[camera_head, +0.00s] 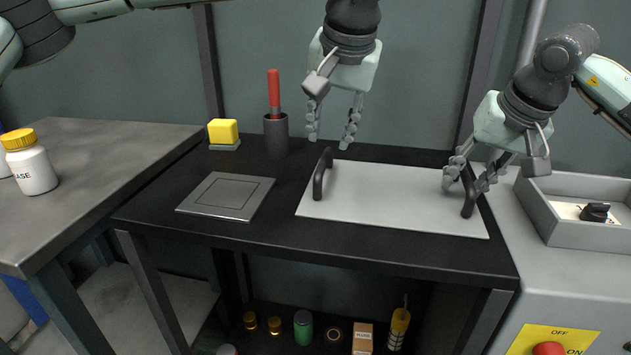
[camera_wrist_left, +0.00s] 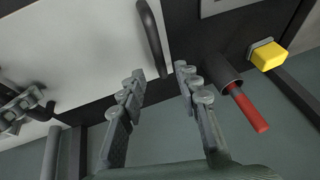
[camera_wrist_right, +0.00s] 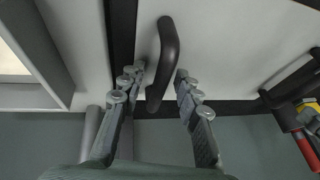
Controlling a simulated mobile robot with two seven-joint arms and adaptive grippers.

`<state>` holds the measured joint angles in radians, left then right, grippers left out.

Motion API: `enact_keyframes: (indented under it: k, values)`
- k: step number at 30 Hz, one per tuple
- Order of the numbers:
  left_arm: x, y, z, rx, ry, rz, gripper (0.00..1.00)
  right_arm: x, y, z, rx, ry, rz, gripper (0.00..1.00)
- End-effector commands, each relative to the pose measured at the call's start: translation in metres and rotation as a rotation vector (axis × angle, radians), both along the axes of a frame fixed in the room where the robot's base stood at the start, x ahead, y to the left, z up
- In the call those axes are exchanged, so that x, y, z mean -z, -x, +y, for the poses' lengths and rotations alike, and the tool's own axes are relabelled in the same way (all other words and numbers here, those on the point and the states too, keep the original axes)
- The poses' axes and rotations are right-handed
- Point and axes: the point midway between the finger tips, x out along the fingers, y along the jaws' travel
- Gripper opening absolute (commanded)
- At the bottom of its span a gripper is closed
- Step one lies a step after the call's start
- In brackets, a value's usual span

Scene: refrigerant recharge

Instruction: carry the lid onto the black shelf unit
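The lid (camera_head: 395,198) is a flat light-grey panel with a black handle at each end. It lies on the top of the black shelf unit (camera_head: 400,254), at its right part. My left gripper (camera_head: 332,142) is open and empty above and behind the left handle (camera_head: 322,174); the left wrist view shows that handle (camera_wrist_left: 152,38) beyond the fingertips, clear of them. My right gripper (camera_head: 467,187) is open at the right handle (camera_head: 469,195). In the right wrist view the handle (camera_wrist_right: 164,62) reaches between the open fingers. I cannot tell whether they touch it.
A square grey plate (camera_head: 226,195), a yellow block (camera_head: 223,132) and a dark cup (camera_head: 276,136) with a red-handled tool stand left on the unit. A grey machine (camera_head: 575,275) with an open tray (camera_head: 590,228) is at right. A workbench (camera_head: 105,150) with white bottles is at left.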

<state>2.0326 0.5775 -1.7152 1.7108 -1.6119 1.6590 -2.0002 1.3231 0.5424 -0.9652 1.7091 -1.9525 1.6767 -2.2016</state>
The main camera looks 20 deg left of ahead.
Motion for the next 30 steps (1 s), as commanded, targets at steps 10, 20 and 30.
enact_keyframes:
  k: [10, 20, 30]
  values:
    - [-0.038, 0.015, -0.009, -0.001, -0.002, 0.0, 0.33, -0.002, 0.0, 0.0, 0.0, 0.0, -0.001, 0.33]
    - [-0.039, 0.016, -0.009, 0.0, -0.001, 0.0, 0.33, -0.052, 0.019, -0.012, 0.0, 0.0, -0.006, 0.33]
    - [-0.039, 0.016, -0.009, -0.001, -0.001, 0.0, 0.33, -0.102, 0.041, -0.024, 0.001, 0.0, -0.003, 0.33]
